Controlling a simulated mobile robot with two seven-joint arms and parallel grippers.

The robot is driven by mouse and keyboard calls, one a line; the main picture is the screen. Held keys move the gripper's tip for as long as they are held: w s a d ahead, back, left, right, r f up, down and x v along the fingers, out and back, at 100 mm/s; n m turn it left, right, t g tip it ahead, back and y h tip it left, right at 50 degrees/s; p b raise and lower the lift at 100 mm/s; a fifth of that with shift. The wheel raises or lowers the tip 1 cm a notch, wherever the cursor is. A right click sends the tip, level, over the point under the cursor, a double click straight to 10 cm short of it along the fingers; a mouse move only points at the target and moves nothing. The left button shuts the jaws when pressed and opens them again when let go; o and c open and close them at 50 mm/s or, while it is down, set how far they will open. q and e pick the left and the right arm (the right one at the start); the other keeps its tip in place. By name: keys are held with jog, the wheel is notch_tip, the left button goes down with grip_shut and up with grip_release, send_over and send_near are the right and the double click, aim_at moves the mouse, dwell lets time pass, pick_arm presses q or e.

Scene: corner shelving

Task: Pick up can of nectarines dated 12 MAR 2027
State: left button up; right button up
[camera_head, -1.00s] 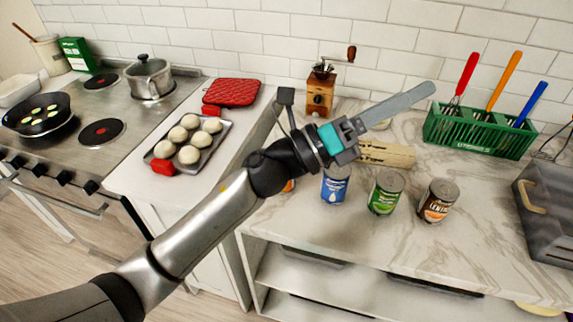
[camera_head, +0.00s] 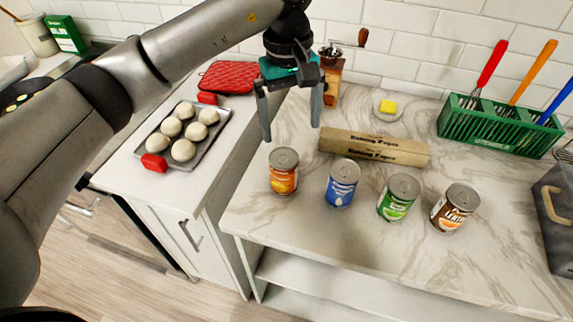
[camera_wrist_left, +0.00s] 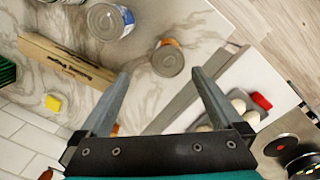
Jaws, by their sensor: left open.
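Several cans stand upright in a row on the marble counter: an orange-labelled can (camera_head: 284,172), a blue one (camera_head: 342,184), a green one (camera_head: 398,198) and a brown one (camera_head: 454,208). The labels are too small to read for dates, and I cannot tell for certain which holds nectarines. My left gripper (camera_head: 290,133) is open and empty, pointing down just behind and above the orange can. In the left wrist view, the orange can's lid (camera_wrist_left: 168,61) shows between and beyond the open fingertips (camera_wrist_left: 161,73). The blue can (camera_wrist_left: 109,20) is beside it. My right gripper is not in view.
A baking paper box (camera_head: 375,148) lies behind the cans. A coffee grinder (camera_head: 332,80) and a small dish with yellow butter (camera_head: 388,107) stand further back. A green utensil rack (camera_head: 495,128) and a grey bin (camera_head: 560,215) are at right. A tray of dough balls (camera_head: 208,140) is at left.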

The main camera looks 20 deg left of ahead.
aim_at(286, 158)
pick_arm(q)
jog(key=shift+w+a+y, duration=0.15)
jog(key=shift+a+y, duration=0.15)
jog(key=shift+a, duration=0.2)
notch_tip(286, 158, down, 10)
jog(key=shift+r, duration=0.1)
jog(key=shift+a+f, duration=0.15)
jog(key=shift+f, duration=1.15)
jog(key=shift+a+f, duration=0.1)
jog(key=shift+f, duration=1.15)
grip_shut()
